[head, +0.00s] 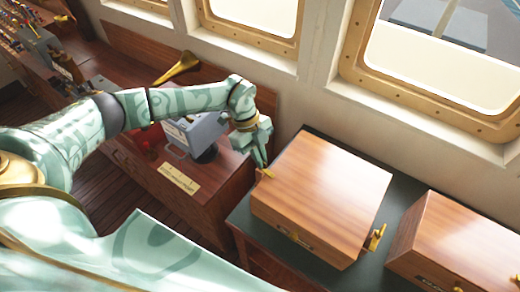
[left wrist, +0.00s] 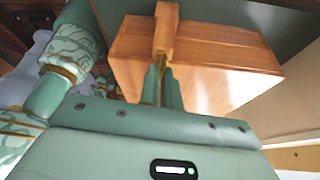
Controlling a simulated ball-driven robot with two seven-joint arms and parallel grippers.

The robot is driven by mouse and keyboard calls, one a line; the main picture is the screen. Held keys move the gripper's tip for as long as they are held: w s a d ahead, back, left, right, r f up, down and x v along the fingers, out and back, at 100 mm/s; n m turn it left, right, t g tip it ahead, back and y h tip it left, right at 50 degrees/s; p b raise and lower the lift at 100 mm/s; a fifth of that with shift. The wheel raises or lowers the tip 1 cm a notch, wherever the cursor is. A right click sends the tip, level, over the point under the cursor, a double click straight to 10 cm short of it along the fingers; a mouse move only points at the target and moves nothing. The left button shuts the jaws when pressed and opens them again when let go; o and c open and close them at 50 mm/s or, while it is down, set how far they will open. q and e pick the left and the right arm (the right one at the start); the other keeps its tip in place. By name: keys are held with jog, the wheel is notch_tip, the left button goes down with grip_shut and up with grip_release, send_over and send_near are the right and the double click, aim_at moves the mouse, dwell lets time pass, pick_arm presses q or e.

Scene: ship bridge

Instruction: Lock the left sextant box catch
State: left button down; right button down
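The left sextant box (head: 325,190) is a closed, polished wooden box on a dark green-topped table. It has a brass catch (head: 266,174) at its left side and another brass catch (head: 377,238) at its right side. My left gripper (head: 262,163) points down at the left-side catch, its fingertips at or very near it. In the left wrist view the fingers (left wrist: 162,85) are close together, with a slim gap and something brass-coloured between them, in front of the box (left wrist: 215,60). Whether they grip it is unclear. My right gripper is not in view.
A second wooden box (head: 465,245) stands to the right, with a narrow gap between. A wooden cabinet (head: 190,200) on the left carries a grey instrument (head: 198,133) and a brass horn (head: 178,67). Windows line the wall behind the table.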

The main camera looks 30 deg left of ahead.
pick_arm(q)
jog(key=shift+r+n+t+p, duration=0.1)
jog(key=shift+n+t+p, duration=0.3)
jog(key=shift+n+p, duration=0.6)
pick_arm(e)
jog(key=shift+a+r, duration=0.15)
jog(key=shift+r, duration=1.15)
pick_arm(q)
jog(key=c, duration=1.6)
grip_release()
